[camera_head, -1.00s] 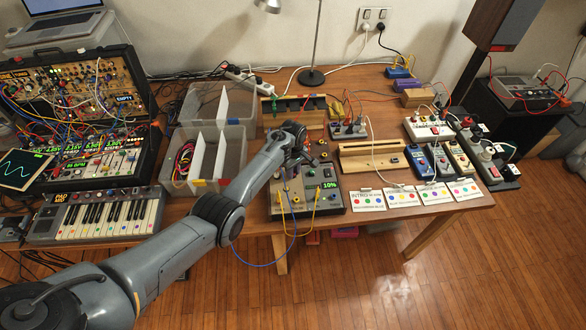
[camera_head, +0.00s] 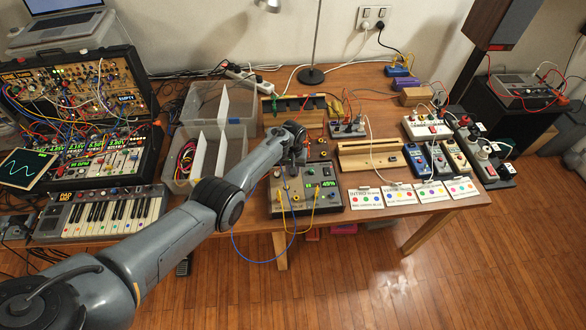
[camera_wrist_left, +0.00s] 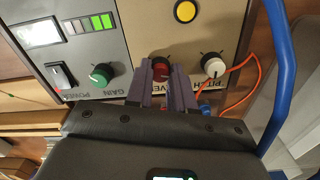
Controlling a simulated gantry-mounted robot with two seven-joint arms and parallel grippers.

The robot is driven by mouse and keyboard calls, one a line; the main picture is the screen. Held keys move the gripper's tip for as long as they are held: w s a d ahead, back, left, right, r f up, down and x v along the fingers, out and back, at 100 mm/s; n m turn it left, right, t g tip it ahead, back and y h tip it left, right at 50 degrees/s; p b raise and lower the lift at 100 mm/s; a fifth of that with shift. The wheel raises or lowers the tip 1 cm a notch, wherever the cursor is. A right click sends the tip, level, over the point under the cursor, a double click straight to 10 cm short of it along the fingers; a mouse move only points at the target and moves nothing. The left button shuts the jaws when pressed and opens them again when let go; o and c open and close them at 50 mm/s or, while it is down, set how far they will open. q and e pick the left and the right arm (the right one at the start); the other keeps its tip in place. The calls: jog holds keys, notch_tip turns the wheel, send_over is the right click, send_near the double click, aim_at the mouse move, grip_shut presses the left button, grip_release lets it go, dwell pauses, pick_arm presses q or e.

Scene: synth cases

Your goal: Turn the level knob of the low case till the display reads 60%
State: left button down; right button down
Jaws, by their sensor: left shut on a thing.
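The low case (camera_head: 306,208) stands near the table's front edge, with blue and yellow cables plugged into its front. In the head view its display (camera_head: 328,184) reads 45%; in the wrist view the display (camera_wrist_left: 36,31) is washed out. My left gripper (camera_head: 297,160) reaches the case from behind its top edge. In the wrist view its fingers (camera_wrist_left: 162,82) are shut around the red level knob (camera_wrist_left: 161,70), the label partly hidden by a finger. The green gain knob (camera_wrist_left: 100,74) and the white pitch knob (camera_wrist_left: 213,66) sit on either side. My right gripper is not in view.
An orange cable (camera_wrist_left: 245,66) and a blue cable (camera_wrist_left: 283,70) pass beside the gripper. Coloured cards (camera_head: 398,195) lie right of the case; clear bins (camera_head: 208,160) stand left.

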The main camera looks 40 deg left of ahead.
pick_arm(q)
jog(key=shift+m, duration=0.6)
jog(key=c, duration=1)
grip_release()
jog(key=shift+r, duration=0.1)
notch_tip(320, 180, up, 11)
jog(key=p, duration=0.5)
jog(key=shift+f, duration=0.2)
